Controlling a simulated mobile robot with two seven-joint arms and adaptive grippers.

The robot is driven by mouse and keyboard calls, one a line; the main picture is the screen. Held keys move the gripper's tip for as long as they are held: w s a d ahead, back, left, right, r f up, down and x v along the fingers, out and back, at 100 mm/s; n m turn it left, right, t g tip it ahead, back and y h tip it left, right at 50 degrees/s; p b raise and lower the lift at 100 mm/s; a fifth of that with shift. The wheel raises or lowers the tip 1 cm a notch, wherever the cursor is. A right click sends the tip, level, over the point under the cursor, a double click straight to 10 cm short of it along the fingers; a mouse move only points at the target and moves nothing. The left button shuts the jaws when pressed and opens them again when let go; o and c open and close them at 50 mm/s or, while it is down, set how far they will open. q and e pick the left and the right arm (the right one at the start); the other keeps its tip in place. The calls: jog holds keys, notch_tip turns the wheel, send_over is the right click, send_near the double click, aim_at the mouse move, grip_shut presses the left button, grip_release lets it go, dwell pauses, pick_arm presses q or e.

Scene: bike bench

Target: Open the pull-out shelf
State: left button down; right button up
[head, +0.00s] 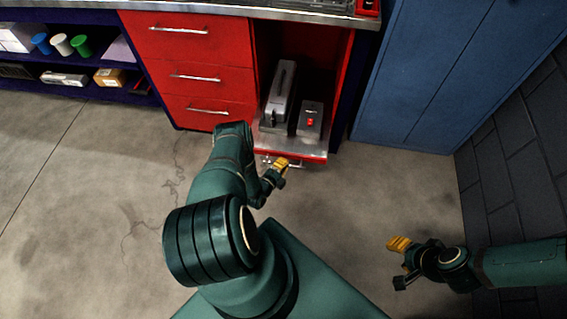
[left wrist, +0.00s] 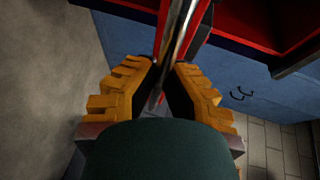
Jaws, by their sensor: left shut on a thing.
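The pull-out shelf (head: 290,145) is a grey board with a red front edge, low in the red cabinet's open bay. Its front sticks out past the drawer fronts beside it. A metal bar handle (left wrist: 178,45) runs along the shelf front. My left gripper (head: 279,170) is at the handle, shut on it; in the left wrist view the bar passes between the yellow-padded fingers (left wrist: 158,92). The fingers hide part of the handle in the head view. My right gripper (head: 402,262) is open and empty above the floor at the right.
A long grey case (head: 281,95) and a small grey box with a red knob (head: 310,118) stand on the shelf. Red drawers (head: 205,85) are left of it, a blue cabinet (head: 425,75) right. Bare floor (head: 365,190) lies in front.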

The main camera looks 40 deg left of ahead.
pick_arm(q)
jog(key=shift+s+d, duration=0.35)
jog(key=shift+d, duration=0.1)
jog(key=c, duration=1)
grip_release()
jog(key=shift+a, duration=0.1)
jog(key=v, duration=1.2)
